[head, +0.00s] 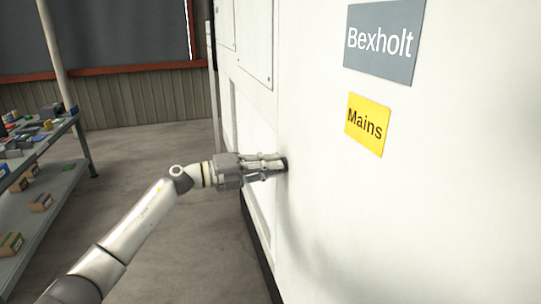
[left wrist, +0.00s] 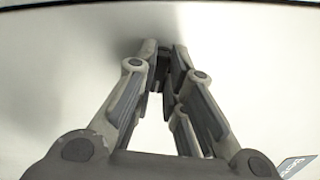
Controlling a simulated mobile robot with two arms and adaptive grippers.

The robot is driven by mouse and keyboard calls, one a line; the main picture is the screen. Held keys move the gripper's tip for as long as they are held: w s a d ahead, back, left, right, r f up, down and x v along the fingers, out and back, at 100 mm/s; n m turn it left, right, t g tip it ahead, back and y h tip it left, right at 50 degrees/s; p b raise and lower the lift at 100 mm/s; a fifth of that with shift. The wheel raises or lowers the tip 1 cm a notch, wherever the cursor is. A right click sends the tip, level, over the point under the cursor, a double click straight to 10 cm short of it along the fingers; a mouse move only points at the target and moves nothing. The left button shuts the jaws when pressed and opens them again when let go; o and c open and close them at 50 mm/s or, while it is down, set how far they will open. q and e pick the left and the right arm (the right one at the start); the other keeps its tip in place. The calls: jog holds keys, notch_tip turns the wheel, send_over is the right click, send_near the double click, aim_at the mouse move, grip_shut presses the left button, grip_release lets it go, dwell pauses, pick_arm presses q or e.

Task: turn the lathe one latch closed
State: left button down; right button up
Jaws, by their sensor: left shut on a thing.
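A small dark latch (head: 283,166) sits on the white machine cabinet (head: 330,200), below and left of a yellow "Mains" label. My left gripper (head: 277,164) reaches it from the left and is shut on it. In the left wrist view the fingertips (left wrist: 163,55) close around the dark latch (left wrist: 163,68) against the pale panel. The fingers hide most of the latch, so its turned angle cannot be told. My right gripper is not in view.
The grey "Bexholt" sign (head: 384,40) and the yellow "Mains" label (head: 367,124) are on the panel. A shelf rack (head: 50,150) with several boxes and small parts stands at the left. The floor (head: 150,130) between rack and cabinet is clear.

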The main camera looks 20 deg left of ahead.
pick_arm(q)
jog(key=shift+n+p, duration=1.1)
jog(key=shift+n, duration=0.2)
jog(key=c, duration=1.5)
grip_release()
jog(key=shift+a, duration=0.1)
jog(key=v, duration=1.1)
jog(key=shift+s+a, duration=0.25)
jog(key=shift+a, duration=0.05)
jog(key=shift+f, duration=0.2)
